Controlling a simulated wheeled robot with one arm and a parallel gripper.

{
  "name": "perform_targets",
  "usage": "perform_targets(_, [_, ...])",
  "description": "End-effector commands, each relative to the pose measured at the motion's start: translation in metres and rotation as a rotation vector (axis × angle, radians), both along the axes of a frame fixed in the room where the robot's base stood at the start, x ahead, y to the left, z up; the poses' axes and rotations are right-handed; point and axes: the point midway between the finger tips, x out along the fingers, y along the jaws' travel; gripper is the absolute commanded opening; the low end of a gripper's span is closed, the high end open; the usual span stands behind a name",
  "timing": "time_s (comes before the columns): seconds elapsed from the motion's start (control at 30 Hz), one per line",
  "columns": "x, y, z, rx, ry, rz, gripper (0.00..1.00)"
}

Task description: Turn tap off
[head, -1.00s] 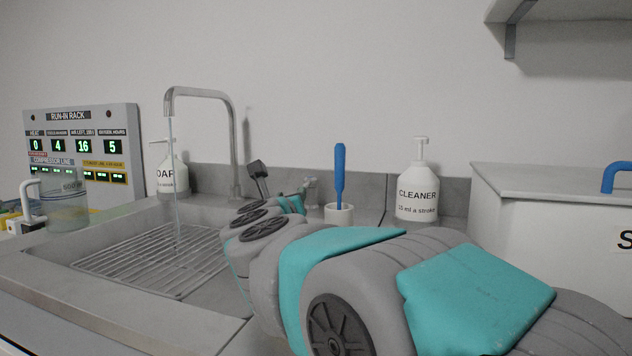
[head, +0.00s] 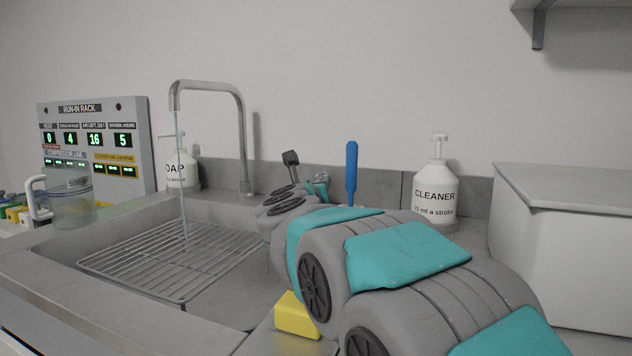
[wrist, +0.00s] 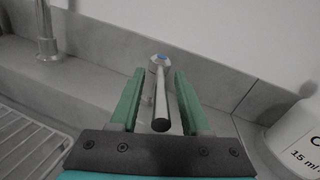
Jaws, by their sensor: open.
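The tap's tall bent metal spout (head: 243,130) stands at the back of the sink, and a thin stream of water (head: 181,170) runs from it. In the wrist view the tap's lever (wrist: 161,98) is a dark metal rod pointing toward me, with a blue-dotted round cap (wrist: 158,58) at its far end. My gripper (wrist: 160,76) is open, its two green fingers on either side of the lever, with gaps visible. In the head view my gripper (head: 318,188) is mostly hidden behind my arm.
A wire rack (head: 165,262) lies in the sink. A soap bottle (head: 182,168) and a cleaner bottle (head: 435,190) stand along the back. A blue-handled tool (head: 351,172) stands right of my gripper. A yellow block (head: 296,316) is below my arm; a white box (head: 560,240) is at right.

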Motion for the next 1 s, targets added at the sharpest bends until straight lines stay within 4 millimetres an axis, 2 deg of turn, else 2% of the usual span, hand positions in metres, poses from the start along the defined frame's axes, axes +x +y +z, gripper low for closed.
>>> perform_targets(0.33, [0.0038,-0.0008,0.0006,0.001,-0.001,0.001,0.47])
perform_targets(0.77, [0.0037,-0.0006,0.0007,0.001,-0.001,0.001,0.0])
perform_targets(1.0, [0.0038,-0.0005,0.0007,0.001,-0.001,0.001,0.0])
